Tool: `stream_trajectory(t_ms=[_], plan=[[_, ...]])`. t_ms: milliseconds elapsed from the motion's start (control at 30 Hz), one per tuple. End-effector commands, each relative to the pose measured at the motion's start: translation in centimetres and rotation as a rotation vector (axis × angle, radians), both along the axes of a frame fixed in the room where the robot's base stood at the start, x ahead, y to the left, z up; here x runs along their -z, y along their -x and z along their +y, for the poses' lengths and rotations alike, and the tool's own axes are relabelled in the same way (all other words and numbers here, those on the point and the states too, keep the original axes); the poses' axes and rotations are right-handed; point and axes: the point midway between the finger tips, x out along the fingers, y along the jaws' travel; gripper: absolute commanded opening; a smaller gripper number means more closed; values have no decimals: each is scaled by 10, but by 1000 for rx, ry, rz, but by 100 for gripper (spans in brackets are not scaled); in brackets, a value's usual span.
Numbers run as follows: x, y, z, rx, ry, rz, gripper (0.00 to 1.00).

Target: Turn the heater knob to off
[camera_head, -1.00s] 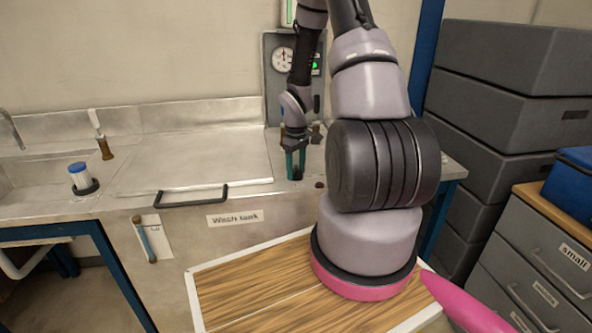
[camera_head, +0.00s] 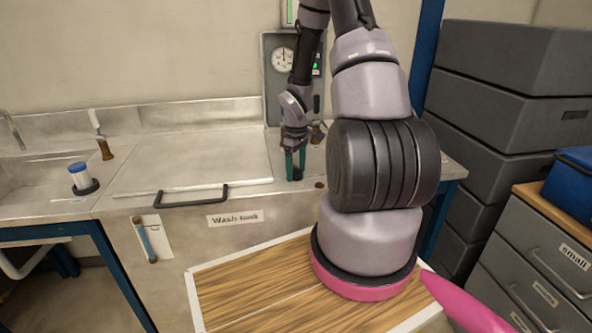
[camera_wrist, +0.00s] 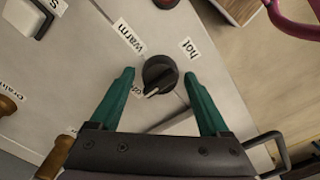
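The heater knob (camera_wrist: 160,74) is black and round with a white pointer mark, seen from above in the wrist view. Its pointer is toward the lower left of that picture. A label just below the knob is partly covered and hard to read. My gripper (camera_wrist: 159,74) is open, with one green finger on each side of the knob and a visible gap at both sides. In the head view my gripper (camera_head: 295,165) points down at the bench, and I cannot make out the knob there.
The wash tank lid (camera_head: 190,165) with its black handle (camera_head: 192,196) is left of my gripper. A gauge panel (camera_head: 283,62) stands behind. A small dark red button (camera_head: 320,184) is close by on the right. Brown-handled valves (camera_wrist: 55,158) show at the wrist view's lower left.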

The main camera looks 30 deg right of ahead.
Motion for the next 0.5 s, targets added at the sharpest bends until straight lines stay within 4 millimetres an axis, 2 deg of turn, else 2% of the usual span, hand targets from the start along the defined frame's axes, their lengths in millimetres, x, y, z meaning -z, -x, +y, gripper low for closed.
stream_trajectory(t_ms=[333,500], plan=[[-1,0,0,2,0,0,88],[-21,-1,-1,4,1,-4,88]])
